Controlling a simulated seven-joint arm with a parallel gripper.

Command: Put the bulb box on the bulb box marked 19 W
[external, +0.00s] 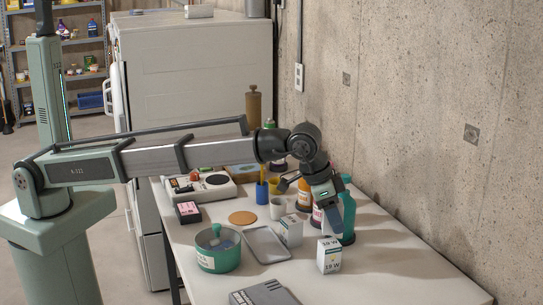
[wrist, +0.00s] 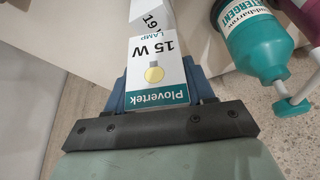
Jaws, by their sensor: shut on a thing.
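My gripper (wrist: 165,85) is shut on a white bulb box (wrist: 157,65) with a teal band, marked 15 W, Plovertek and a yellow bulb picture. A blue finger shows on each side of it in the wrist view. The bulb box marked 19 W (wrist: 150,12) shows just beyond it, partly covered by it and cut by the frame. In the external view the 19 W box (external: 329,257) stands upright on the table below my gripper (external: 331,218). I cannot clearly make out the held box there.
A white carton (external: 290,230) stands beside a grey tray (external: 262,244). A teal pot (external: 218,250) is to the left. A teal detergent bottle (wrist: 248,42) is close on the right in the wrist view. A dark grey case (external: 265,293) lies at the front. The front right table is clear.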

